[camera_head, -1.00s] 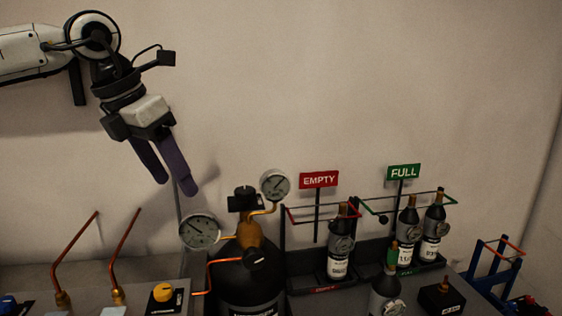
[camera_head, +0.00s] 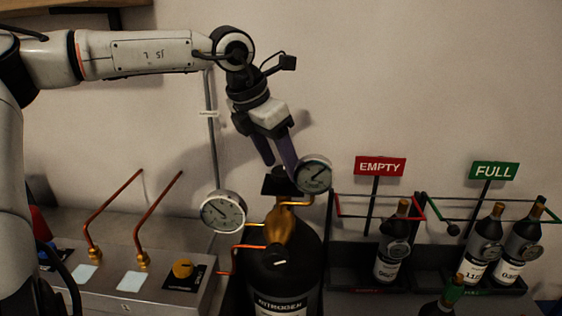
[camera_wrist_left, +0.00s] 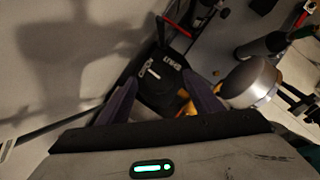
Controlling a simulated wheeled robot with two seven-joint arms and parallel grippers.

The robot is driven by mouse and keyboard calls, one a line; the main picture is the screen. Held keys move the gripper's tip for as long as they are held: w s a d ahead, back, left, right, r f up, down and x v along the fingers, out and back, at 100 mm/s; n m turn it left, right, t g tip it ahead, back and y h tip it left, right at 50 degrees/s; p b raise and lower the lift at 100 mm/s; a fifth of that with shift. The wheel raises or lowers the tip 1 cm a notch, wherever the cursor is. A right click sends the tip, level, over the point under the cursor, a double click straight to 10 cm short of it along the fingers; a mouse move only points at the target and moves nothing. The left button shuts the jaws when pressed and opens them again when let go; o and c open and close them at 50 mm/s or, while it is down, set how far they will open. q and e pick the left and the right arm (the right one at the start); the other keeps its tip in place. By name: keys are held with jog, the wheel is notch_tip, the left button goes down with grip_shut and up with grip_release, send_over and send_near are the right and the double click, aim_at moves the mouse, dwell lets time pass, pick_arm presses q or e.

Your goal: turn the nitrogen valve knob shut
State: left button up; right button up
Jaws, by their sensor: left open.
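The nitrogen cylinder (camera_head: 280,275) is a large black bottle with a brass valve body (camera_head: 280,228) on top. The valve's black top (camera_head: 276,184) sits above the brass, partly hidden by my gripper and a gauge. In the left wrist view, a black plate with white lettering (camera_wrist_left: 166,92) and a pale bar-shaped mark shows between the fingers; I cannot tell the knob's exact position. My left gripper (camera_head: 280,167) is open with purple fingers pointing down, just above the valve top. Its fingers also show in the left wrist view (camera_wrist_left: 157,84). Nothing is between them. My right gripper is not in view.
Two round gauges, one right (camera_head: 313,174) and one left (camera_head: 223,211), stand close beside the valve. A grey panel with a yellow knob (camera_head: 183,268) and copper pipes is at left. Racks with small bottles stand right under an EMPTY sign (camera_head: 380,167) and a FULL sign (camera_head: 494,171).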

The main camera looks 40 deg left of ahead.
pick_arm(q)
jog(key=shift+w+f, duration=0.25)
jog(key=shift+f, duration=0.2)
jog(key=shift+c, duration=0.3)
jog(key=c, duration=1)
